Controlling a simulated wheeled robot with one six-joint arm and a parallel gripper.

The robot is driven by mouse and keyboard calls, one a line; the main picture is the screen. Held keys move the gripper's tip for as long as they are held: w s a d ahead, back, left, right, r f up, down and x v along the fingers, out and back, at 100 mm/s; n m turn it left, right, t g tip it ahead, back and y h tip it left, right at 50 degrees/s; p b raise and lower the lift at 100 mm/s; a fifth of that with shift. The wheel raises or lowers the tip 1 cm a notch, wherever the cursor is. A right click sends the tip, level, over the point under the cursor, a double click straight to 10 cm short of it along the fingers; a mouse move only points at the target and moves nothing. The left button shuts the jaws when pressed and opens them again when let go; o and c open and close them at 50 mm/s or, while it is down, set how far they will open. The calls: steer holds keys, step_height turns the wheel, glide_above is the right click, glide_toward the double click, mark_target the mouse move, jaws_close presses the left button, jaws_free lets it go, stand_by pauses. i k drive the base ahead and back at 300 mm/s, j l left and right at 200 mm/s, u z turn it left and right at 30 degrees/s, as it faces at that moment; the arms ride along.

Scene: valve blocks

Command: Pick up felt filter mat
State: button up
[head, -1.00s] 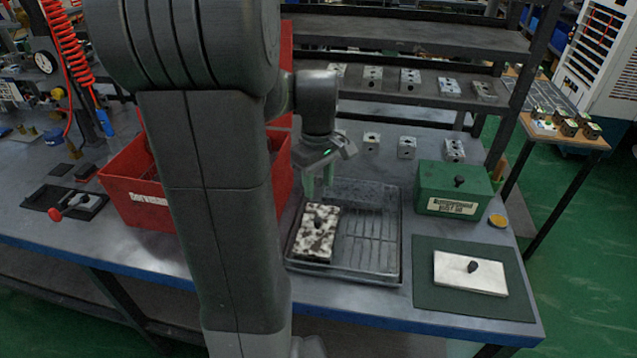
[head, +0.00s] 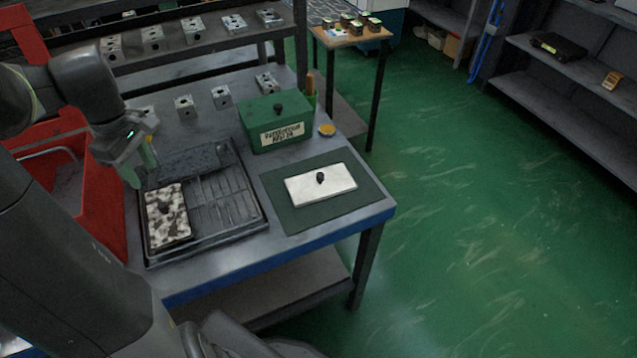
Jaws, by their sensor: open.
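Two flat pads with black knobs could be the felt filter mat; I cannot tell which. The mottled black-and-white pad (head: 167,222) lies in the left part of a dark wire-grid tray (head: 262,222). The plain white pad (head: 335,187) lies on a dark green sheet (head: 285,218) to the right. My gripper (head: 139,172) is open, with green fingers pointing down. It is above the tray's back left corner, beyond the mottled pad and apart from it. Nothing shows between the fingers.
A red bin (head: 100,200) stands left of the tray. A green lidded box (head: 278,120) and a small yellow dish (head: 327,130) stand behind the green sheet. Metal valve blocks (head: 184,104) line the back and the shelf. The floor right of the bench is clear.

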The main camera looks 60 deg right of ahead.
mark_target(309, 188)
steer(key=k+l, duration=0.2)
steer(key=l, duration=0.15)
steer(key=k+l, duration=0.15)
steer(key=l, duration=0.2)
steer(key=k+l, duration=0.2)
steer(key=l, duration=0.15)
steer(key=k+l, duration=0.2)
steer(key=l, duration=0.1)
